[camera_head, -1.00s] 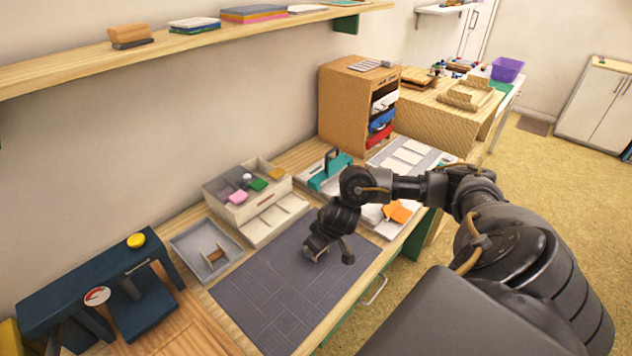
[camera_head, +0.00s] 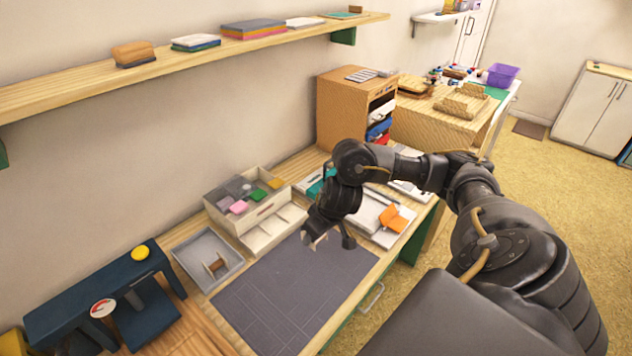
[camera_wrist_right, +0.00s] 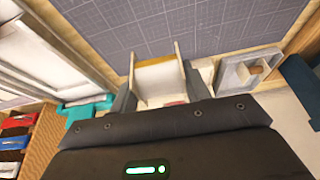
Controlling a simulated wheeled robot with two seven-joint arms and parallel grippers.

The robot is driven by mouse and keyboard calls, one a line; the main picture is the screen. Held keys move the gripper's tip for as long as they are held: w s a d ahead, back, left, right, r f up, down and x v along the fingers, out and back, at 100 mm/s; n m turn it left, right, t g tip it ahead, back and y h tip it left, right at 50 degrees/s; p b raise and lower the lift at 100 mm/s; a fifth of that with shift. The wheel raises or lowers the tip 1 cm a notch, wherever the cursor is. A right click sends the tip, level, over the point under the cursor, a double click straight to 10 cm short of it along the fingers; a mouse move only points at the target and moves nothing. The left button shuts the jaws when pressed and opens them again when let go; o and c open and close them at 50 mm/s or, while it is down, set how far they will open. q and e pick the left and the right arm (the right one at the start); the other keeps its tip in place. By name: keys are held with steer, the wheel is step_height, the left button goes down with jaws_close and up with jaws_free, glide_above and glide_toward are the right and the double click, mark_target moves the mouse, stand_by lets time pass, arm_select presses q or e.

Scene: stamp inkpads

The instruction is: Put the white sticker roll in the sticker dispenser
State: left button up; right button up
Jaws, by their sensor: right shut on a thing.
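My right gripper (camera_head: 316,243) hangs above the far edge of the dark mat, near the middle of the head view. In the right wrist view my gripper (camera_wrist_right: 162,92) is shut on a pale piece between its fingers, which I take to be the white sticker roll (camera_wrist_right: 160,75); only a pale tip shows in the head view. Left of the mat, a grey tray (camera_head: 187,245) holds a wooden spool (camera_head: 216,265); I cannot tell whether this is the sticker dispenser. A teal item (camera_head: 316,188) is mostly hidden behind my right arm. My left gripper is out of view.
A box of coloured pads (camera_head: 220,210) and pale compartments (camera_head: 262,238) stand behind the mat (camera_head: 290,300). A dark blue press (camera_head: 75,298) is at the left. A wooden cabinet (camera_head: 338,110) stands at the back, and an orange piece (camera_head: 395,219) lies right of my gripper. The mat is clear.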

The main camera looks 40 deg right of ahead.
steer(key=s+a+f+n+g+y, duration=0.1)
steer(key=s+a+n, duration=0.1)
steer(key=a+n, duration=0.3)
steer(key=s+a+f+n+y, duration=0.2)
steer(key=a+n, duration=0.3)
steer(key=a, duration=0.7)
steer(key=shift+s+g, duration=0.4)
